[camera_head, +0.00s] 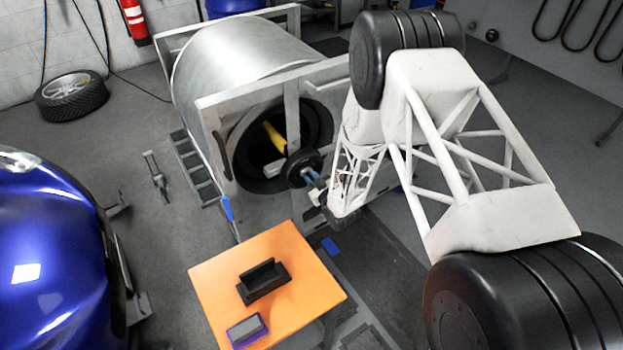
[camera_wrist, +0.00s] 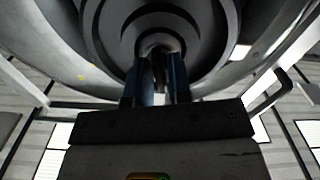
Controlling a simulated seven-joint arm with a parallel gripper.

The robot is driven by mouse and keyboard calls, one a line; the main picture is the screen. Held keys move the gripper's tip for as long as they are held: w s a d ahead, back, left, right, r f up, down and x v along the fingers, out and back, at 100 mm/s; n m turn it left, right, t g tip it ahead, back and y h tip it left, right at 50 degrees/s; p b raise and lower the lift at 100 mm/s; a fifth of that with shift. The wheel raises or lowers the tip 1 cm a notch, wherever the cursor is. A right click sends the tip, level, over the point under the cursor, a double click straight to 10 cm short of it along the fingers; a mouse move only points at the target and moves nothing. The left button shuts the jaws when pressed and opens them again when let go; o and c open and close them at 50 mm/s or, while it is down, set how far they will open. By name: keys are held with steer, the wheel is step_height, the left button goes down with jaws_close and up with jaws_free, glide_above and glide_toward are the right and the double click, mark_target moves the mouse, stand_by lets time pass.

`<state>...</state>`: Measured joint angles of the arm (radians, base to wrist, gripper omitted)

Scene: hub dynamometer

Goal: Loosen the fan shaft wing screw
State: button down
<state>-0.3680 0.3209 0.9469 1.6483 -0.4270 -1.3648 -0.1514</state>
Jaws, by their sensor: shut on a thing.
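The fan shaft hub (camera_head: 301,167) is a dark round disc at the front of the large grey drum housing. It also shows in the wrist view as a dark ringed hub (camera_wrist: 117,35). My gripper (camera_head: 312,178) reaches it from the right, with its blue fingers at the hub's centre. In the wrist view my gripper (camera_wrist: 160,75) has its two blue fingers close together, shut on a small dark piece at the hub's centre, which appears to be the wing screw (camera_wrist: 158,68). The fingers hide most of the screw, so its shape and angle cannot be told.
A yellow part (camera_head: 274,136) shows inside the drum opening. An orange table (camera_head: 215,285) stands in front, with a black holder (camera_head: 264,284) and a purple-edged grey block (camera_head: 247,330). A blue car (camera_head: 50,250) stands at left. The metal frame (camera_head: 205,108) surrounds the drum.

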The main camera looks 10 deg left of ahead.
steer(key=n, duration=1.1)
steer(key=shift+n, duration=2.1)
steer(key=c, duration=1.2)
jaws_free()
steer(key=shift+s+d, duration=0.1)
steer(key=shift+v, duration=3.8)
